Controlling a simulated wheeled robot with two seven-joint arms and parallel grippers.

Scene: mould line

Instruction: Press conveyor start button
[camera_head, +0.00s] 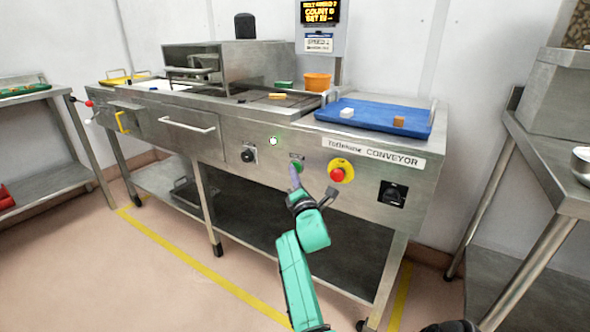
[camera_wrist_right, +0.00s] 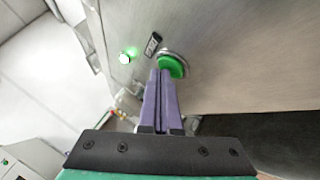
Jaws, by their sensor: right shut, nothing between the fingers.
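The green conveyor start button (camera_head: 297,165) is on the front panel of the steel conveyor (camera_head: 215,142). In the right wrist view the button (camera_wrist_right: 172,66) stands just beyond the fingertips. My right gripper (camera_head: 293,172) is shut and empty, its purple fingers together. In the right wrist view its tips (camera_wrist_right: 161,72) overlap the lower left edge of the button; I cannot tell whether they touch it. A lit green lamp (camera_head: 273,141) is to the left of the button and also shows in the right wrist view (camera_wrist_right: 125,58). My left gripper is not in view.
A red stop button on a yellow ring (camera_head: 339,171) is close right of the start button. A black knob (camera_head: 248,155) is to the left, a black switch (camera_head: 392,194) farther right. A blue tray (camera_head: 372,114) lies on top. A steel table (camera_head: 575,185) stands at right.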

